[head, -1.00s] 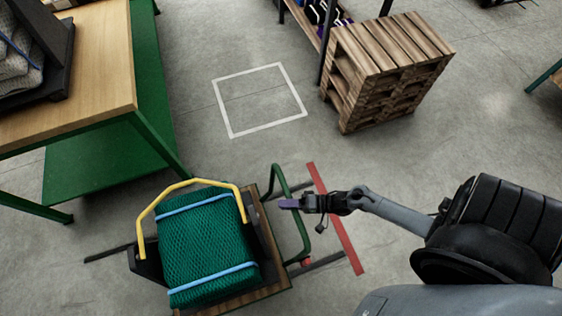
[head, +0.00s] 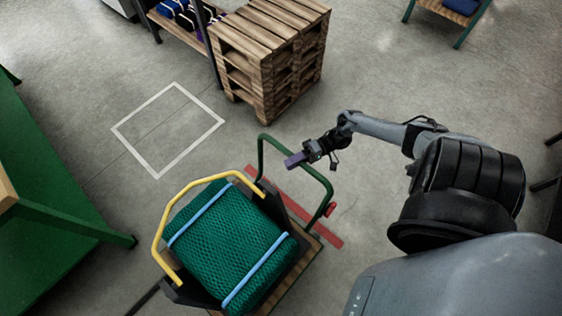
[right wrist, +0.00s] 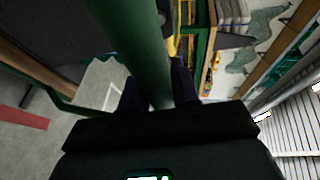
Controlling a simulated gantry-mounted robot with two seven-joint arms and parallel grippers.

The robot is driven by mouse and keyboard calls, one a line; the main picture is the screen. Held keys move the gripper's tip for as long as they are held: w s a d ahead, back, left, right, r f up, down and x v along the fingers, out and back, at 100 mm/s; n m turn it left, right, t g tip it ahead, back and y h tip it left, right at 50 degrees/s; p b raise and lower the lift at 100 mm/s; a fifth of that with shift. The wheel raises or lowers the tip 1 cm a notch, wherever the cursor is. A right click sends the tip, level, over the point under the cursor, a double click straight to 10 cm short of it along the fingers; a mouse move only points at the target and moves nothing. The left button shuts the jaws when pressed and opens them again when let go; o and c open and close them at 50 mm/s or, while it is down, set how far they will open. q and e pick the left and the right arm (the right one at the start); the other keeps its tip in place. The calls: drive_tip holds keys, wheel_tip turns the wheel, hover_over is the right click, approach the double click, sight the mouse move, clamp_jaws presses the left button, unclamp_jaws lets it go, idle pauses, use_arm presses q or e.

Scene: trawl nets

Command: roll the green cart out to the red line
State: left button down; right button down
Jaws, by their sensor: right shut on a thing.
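The green cart has a wooden deck (head: 297,275) and a green tube handle (head: 261,156). It carries a green net bundle (head: 230,240) with two blue straps and a yellow hoop (head: 158,235) at its left side. The red line (head: 328,236) lies on the floor at the cart's handle end, its middle hidden by the cart. It also shows at the left of the right wrist view (right wrist: 20,117). My right gripper (head: 293,161) is shut on the handle's top bar; in the right wrist view the green tube (right wrist: 142,50) runs between the fingers. My left gripper is out of view.
A stack of wooden pallets (head: 265,55) stands beyond the cart, beside a shelf (head: 183,33). A white square outline (head: 122,128) is on the floor to the left. A green bench (head: 40,190) stands at the left. The floor between them is clear.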

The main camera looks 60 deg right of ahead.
drive_tip(key=s+d+b, duration=0.1)
drive_tip(key=d+b, duration=0.2)
drive_tip(key=d, duration=0.3)
drive_tip(key=shift+s+d, duration=0.3)
drive_tip(key=c, duration=1.1)
unclamp_jaws()
drive_tip(key=shift+o, duration=0.9)
drive_tip(key=shift+d, duration=0.15)
